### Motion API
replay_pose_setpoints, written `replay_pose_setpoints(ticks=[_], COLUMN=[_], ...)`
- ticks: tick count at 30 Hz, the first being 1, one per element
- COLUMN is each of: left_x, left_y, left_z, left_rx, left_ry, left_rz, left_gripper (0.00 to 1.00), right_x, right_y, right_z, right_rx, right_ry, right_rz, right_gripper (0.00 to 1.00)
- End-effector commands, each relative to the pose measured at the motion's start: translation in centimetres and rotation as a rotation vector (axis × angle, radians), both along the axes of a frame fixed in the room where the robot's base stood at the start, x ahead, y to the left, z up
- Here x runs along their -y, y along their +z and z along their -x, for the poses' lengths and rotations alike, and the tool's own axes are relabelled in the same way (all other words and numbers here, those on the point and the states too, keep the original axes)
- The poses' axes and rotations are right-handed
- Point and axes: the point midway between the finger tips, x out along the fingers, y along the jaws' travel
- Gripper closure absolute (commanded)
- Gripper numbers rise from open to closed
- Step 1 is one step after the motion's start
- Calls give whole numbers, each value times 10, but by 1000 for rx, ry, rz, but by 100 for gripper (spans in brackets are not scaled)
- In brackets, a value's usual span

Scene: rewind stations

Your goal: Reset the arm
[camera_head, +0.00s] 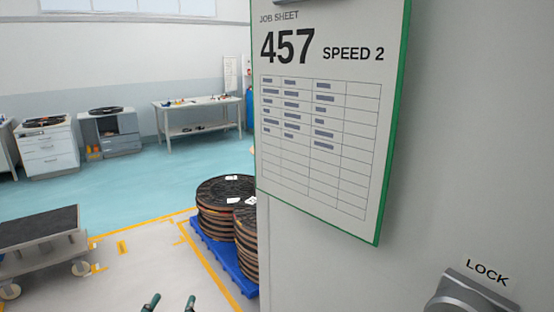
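No arm to reset is clearly seen in the camera_head view. A job sheet (315,130) with a green edge hangs on a pale grey panel (450,130) close in front of me, reading "457" and "SPEED 2". A grey round knob or lock (470,295) is cut off at the bottom right, below a "LOCK" label (487,272). Two dark green-tipped fingertips, apparently of my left gripper (170,303), show at the bottom edge. They are apart with nothing seen between them. My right gripper is not in view.
Stacked dark reels (225,192) stand on a blue pallet (215,250), partly hidden by the panel. A grey cart (40,240) on casters is at the left. A workbench (197,103) and cabinets (46,150) stand at the back. The teal floor between is clear.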

Motion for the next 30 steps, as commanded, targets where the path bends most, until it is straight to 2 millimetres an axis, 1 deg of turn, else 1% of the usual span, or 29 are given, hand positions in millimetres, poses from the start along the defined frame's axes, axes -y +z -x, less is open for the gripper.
replay_pose_setpoints(ticks=[1,2,3,5,6,8,9,11,12,14,15,19,20,21,26,29,30], left_x=[-2,-3,-3,-4,-3,-2,-2,-1,1,2,3,8,8,8,10,11,11], left_y=[-29,-45,-65,-94,-112,-134,-147,-163,-172,-184,-191,-208,-213,-226,-271,-303,-318], left_z=[16,26,41,65,82,107,123,146,161,183,197,243,247,241,233,232,233], left_rx=[-96,-152,-226,-338,-409,-511,-573,-658,-710,-785,-832,-979,-999,-996,-1013,-1028,-1034], left_ry=[17,28,42,66,81,103,118,138,151,168,181,217,224,223,224,224,225], left_rz=[45,70,105,152,183,224,247,279,298,323,338,384,389,385,379,376,374], left_gripper=[35,35,35,35,35,35,35,35,35,35,35,35,35,35,35,35,35], right_x=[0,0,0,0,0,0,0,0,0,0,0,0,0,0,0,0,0], right_y=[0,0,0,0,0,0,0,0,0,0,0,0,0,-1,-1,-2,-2], right_z=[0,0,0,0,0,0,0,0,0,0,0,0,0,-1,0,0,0], right_rx=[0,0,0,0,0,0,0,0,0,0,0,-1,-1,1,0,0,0], right_ry=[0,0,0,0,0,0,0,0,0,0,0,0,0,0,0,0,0], right_rz=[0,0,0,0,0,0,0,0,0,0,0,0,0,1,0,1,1], right_gripper=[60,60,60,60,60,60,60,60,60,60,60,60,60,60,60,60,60])
